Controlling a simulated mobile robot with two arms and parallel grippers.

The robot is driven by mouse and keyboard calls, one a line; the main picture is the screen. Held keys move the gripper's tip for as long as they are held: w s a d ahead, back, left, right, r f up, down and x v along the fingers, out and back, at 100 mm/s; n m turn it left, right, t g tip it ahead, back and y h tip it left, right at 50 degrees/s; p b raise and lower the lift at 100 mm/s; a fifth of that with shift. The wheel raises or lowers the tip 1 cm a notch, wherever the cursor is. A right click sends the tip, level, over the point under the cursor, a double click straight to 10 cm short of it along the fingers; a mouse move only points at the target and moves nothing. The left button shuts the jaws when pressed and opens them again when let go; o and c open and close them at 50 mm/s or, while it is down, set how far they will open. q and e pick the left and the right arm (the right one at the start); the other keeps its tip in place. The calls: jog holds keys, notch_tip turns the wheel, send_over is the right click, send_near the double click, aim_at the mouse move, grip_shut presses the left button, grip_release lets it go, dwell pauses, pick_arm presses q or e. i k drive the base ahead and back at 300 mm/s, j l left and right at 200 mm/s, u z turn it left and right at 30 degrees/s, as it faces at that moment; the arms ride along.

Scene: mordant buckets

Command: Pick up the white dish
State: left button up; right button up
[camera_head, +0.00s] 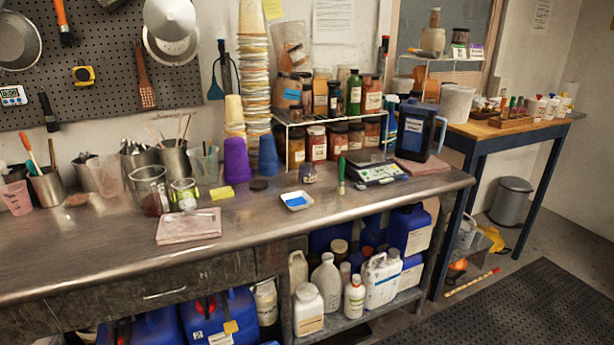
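A small white dish (297,207) sits upright on the metal counter, right of the middle of its front part. It is squarish with a low rim, and a blue patch covers part of its inside. Nothing stands on it or against it. Neither of my grippers shows in the head view.
The metal counter (110,246) is clear in front of the dish. Nearby are a folded pink cloth (188,228), a yellow sponge (222,193), a small dark-lidded jar (309,173), a green-handled tool (341,176) and a scale (376,173). A jar rack and stacked cups stand behind.

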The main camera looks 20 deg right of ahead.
aim_at(297, 201)
jog(key=i+l+u, duration=0.1)
jog(key=l, duration=0.35)
jog(key=i+l+u, duration=0.1)
jog(key=l, duration=0.35)
jog(key=i+l, duration=0.15)
jog(key=l, duration=0.3)
jog(key=i+u, duration=0.05)
